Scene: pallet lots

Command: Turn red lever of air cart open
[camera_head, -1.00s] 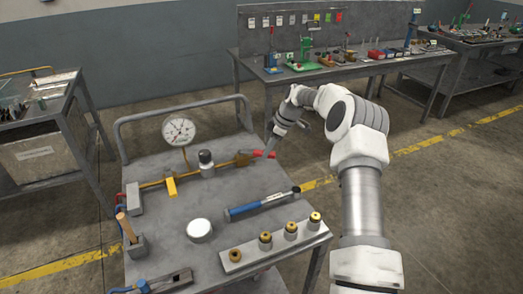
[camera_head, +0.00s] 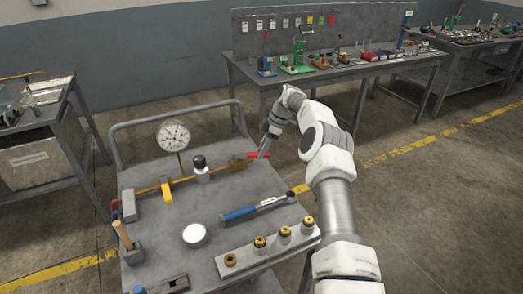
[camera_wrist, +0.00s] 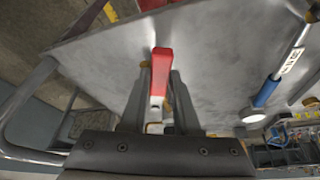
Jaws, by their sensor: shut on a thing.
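The air cart (camera_head: 225,185) is a grey-topped cart with a brass pipe line, a round white gauge (camera_head: 173,136) and a brass valve (camera_head: 238,164) at the right end of the pipe. The red lever (camera_head: 254,155) sits at this valve and points right, roughly along the pipe. My gripper (camera_head: 264,149) is at the lever's right side, coming from above. In the wrist view the red lever (camera_wrist: 161,72) stands between the two grey fingers (camera_wrist: 159,100), which are shut on it. The valve body is mostly hidden in the wrist view.
The cart's rail (camera_head: 175,115) runs behind. A workbench (camera_head: 340,70) stands beyond my arm.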

